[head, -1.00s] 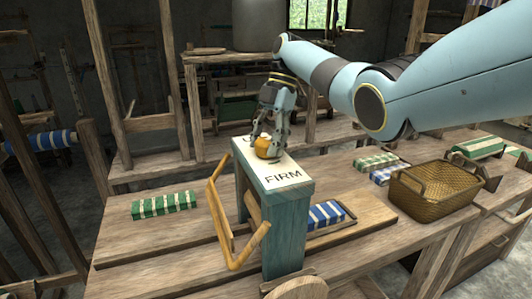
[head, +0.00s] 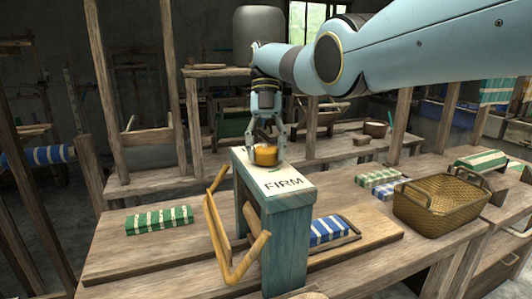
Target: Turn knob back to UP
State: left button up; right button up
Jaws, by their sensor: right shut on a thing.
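The orange knob (head: 265,154) sits on the white label plate (head: 282,181) on top of a blue-green wooden stand (head: 287,243). The word FIRM reads on the near part of the plate; the far part, around and behind the knob, is covered by my gripper. My right gripper (head: 266,147) comes down from above and is shut on the knob, with a finger on each side. Which way the knob points cannot be told. My left gripper is not in view.
A wooden bail handle (head: 223,240) hangs at the stand's left side. A green striped cloth (head: 159,220) lies to the left, a blue striped cloth (head: 329,230) to the right of the stand. A wicker basket (head: 441,204) stands further right on the table.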

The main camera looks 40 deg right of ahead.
jog(key=shift+n, duration=0.3)
jog(key=o, duration=1.2)
jog(key=shift+c, duration=0.2)
